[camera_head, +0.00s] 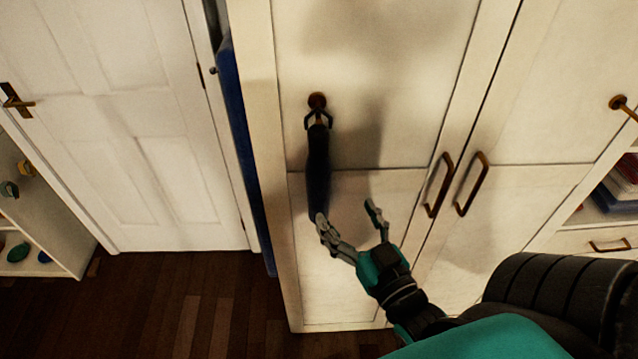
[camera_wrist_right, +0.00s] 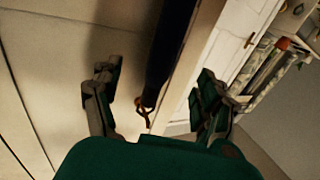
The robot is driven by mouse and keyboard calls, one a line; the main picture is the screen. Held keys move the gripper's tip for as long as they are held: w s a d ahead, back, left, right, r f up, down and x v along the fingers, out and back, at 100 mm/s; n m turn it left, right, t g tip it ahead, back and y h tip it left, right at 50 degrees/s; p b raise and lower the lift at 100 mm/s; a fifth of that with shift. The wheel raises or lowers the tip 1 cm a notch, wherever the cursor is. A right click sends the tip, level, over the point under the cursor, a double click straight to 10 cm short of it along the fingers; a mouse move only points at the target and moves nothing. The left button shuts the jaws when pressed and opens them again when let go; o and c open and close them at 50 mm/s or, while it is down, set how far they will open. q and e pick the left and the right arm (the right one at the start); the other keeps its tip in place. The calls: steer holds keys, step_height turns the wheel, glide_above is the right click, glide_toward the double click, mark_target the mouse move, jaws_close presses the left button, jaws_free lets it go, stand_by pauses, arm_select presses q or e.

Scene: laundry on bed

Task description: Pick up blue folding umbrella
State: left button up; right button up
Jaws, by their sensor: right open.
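The blue folding umbrella (camera_head: 318,170) is dark and slim. It hangs upright from a round brown knob (camera_head: 317,101) on the white wardrobe door, its handle loop at the top. In the right wrist view the umbrella (camera_wrist_right: 170,45) shows as a dark shaft between the fingers, with a small orange-brown piece at its near end. My right gripper (camera_head: 346,213) is open and empty, near the umbrella's lower end. Its left finger overlaps that end in the head view; I cannot tell whether they touch. In the wrist view the open fingers (camera_wrist_right: 158,82) stand on both sides. My left gripper is out of view.
The wardrobe (camera_head: 390,60) stands close behind the umbrella, with two brown bar handles (camera_head: 440,185) to the right. Shelves (camera_head: 622,185) stand at far right. A white door (camera_head: 130,130) and a low shelf (camera_head: 35,210) are at left. Dark wood floor (camera_head: 190,305) is clear.

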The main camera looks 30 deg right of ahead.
mark_target(324, 188)
steer(key=w, duration=0.3)
steer(key=w+p, duration=0.1)
steer(key=shift+w+d+r, duration=0.2)
steer(key=shift+w+d, duration=0.05)
steer(key=shift+w, duration=0.15)
steer(key=shift+w+d+f, duration=0.15)
steer(key=shift+w, duration=0.4)
steer(key=w+p, duration=0.2)
steer(key=w, duration=0.2)
steer(key=shift+w, duration=0.15)
steer(key=shift+w+d, duration=0.15)
steer(key=shift+w, duration=0.35)
steer(key=shift+s, duration=0.15)
steer(key=shift+c, duration=0.9)
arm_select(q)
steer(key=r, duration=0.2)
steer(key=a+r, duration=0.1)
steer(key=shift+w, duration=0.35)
arm_select(e)
steer(key=c, duration=1.4)
